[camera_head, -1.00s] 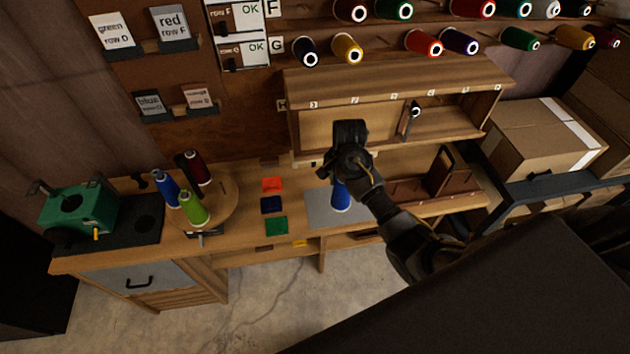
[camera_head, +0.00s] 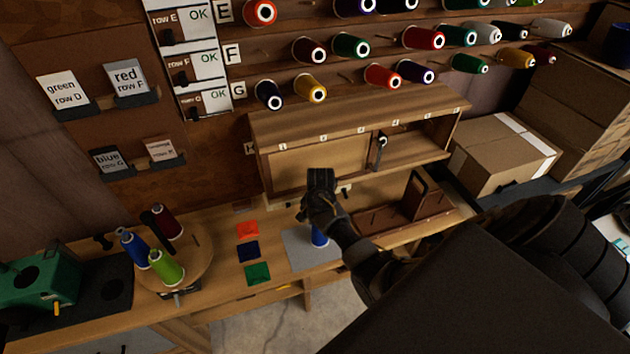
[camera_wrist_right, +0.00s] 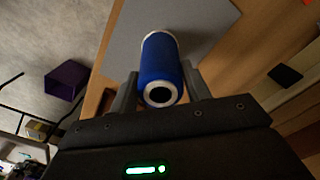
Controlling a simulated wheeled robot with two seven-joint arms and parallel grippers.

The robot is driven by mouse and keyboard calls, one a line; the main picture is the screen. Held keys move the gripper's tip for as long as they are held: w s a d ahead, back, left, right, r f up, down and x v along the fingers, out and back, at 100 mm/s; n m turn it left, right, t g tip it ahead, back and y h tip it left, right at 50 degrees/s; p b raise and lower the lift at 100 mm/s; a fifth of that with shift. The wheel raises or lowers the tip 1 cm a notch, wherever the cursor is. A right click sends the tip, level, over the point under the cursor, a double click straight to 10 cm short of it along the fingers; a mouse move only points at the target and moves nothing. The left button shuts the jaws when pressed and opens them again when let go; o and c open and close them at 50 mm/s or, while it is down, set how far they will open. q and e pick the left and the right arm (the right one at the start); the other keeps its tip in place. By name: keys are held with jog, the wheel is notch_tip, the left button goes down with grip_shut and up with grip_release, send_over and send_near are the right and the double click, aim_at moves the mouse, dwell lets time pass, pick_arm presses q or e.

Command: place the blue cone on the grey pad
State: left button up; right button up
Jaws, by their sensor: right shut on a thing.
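My right gripper (camera_head: 320,212) reaches over the workbench and is shut on the blue cone (camera_head: 319,236). The cone stands about upright over the grey pad (camera_head: 298,250), low down; I cannot tell whether its base touches. In the right wrist view the blue cone (camera_wrist_right: 160,68) sits between the two fingers, with its white-ringed top toward the camera, and the grey pad (camera_wrist_right: 130,22) lies behind it. My left gripper is not in view.
Orange, navy and green squares (camera_head: 258,273) lie left of the pad. A round wooden stand (camera_head: 196,258) holds several cones, including another blue one (camera_head: 133,247). A brown wooden holder (camera_head: 420,195) stands to the right. The thread wall rises behind, with a shelf (camera_head: 350,120) below it.

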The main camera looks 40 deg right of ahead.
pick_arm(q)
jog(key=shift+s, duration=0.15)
pick_arm(e)
jog(key=shift+a+f, duration=0.1)
jog(key=shift+f, duration=0.15)
jog(key=o, duration=0.9)
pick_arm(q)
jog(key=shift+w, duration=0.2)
pick_arm(e)
jog(key=shift+o, duration=0.2)
